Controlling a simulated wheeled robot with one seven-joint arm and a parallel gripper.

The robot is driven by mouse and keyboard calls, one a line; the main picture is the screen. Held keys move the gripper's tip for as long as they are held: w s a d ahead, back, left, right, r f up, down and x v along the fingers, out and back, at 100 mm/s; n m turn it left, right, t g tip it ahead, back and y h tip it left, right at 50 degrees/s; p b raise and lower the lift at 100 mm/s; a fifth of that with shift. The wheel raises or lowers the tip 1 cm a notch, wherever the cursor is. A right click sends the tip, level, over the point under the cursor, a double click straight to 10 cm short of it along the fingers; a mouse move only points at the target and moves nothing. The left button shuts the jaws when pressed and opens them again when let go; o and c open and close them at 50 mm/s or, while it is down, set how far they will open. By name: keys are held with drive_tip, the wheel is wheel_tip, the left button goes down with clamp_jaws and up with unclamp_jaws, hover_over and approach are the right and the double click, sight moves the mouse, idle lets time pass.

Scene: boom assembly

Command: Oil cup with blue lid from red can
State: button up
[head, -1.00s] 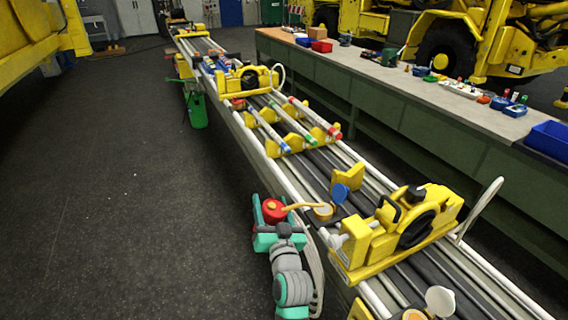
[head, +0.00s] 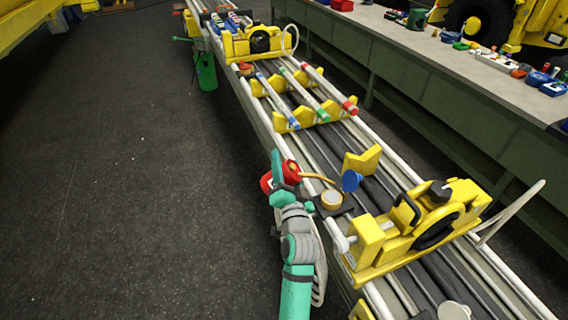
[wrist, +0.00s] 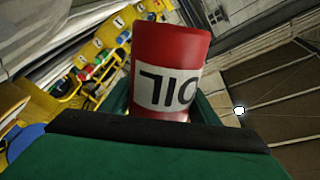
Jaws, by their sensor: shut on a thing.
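My gripper (head: 279,178) is shut on the red oil can (head: 266,183) beside the rail bed. The can looks tilted, its thin yellow spout (head: 318,177) reaching right and bending down toward the oil cup. In the wrist view the red can (wrist: 170,45) stands between my green fingers, with its white "OIL" label upside down. The oil cup (head: 331,201) is a small tan cup on a dark mount, with its blue lid (head: 351,181) standing open at its right. The spout tip is just above the cup; whether oil flows is too small to tell.
A large yellow clamp unit (head: 415,235) stands close right of the cup, with a yellow bracket (head: 362,160) behind it. A pale round lid (head: 454,311) shows at the bottom edge. The floor on the left is clear; a green can (head: 206,72) hangs farther back.

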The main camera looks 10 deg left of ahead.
sight(294, 161)
drive_tip(key=shift+w+d+r+m+t+h, duration=0.15)
drive_tip(key=shift+d+r+m, duration=0.25)
drive_tip(key=shift+r+m, duration=0.35)
drive_tip(key=shift+d+r+m+t+h, duration=0.1)
drive_tip(key=shift+d+r+m, duration=0.35)
drive_tip(key=shift+m, duration=0.45)
drive_tip(key=shift+w+d+r+m+t+h, duration=0.15)
drive_tip(key=shift+d+r+m, duration=0.15)
drive_tip(key=shift+r+m, duration=0.45)
drive_tip(key=shift+f, duration=0.1)
drive_tip(key=shift+f, duration=0.1)
drive_tip(key=a+f+n, duration=0.1)
drive_tip(key=f+n, duration=0.1)
drive_tip(key=a+f+n, duration=0.1)
drive_tip(key=f+n, duration=0.1)
drive_tip(key=a+f+n+g+y, duration=0.1)
drive_tip(key=f+n, duration=0.1)
drive_tip(key=f, duration=0.1)
drive_tip(key=shift+s+n, duration=0.4)
wheel_tip(294, 161, up, 5)
drive_tip(key=n, duration=0.3)
drive_tip(key=n+g, duration=0.1)
drive_tip(key=n, duration=0.2)
drive_tip(key=shift+r+n, duration=0.2)
drive_tip(key=shift+n, duration=0.1)
drive_tip(key=shift+r+n+g, duration=0.3)
drive_tip(key=shift+n, duration=0.2)
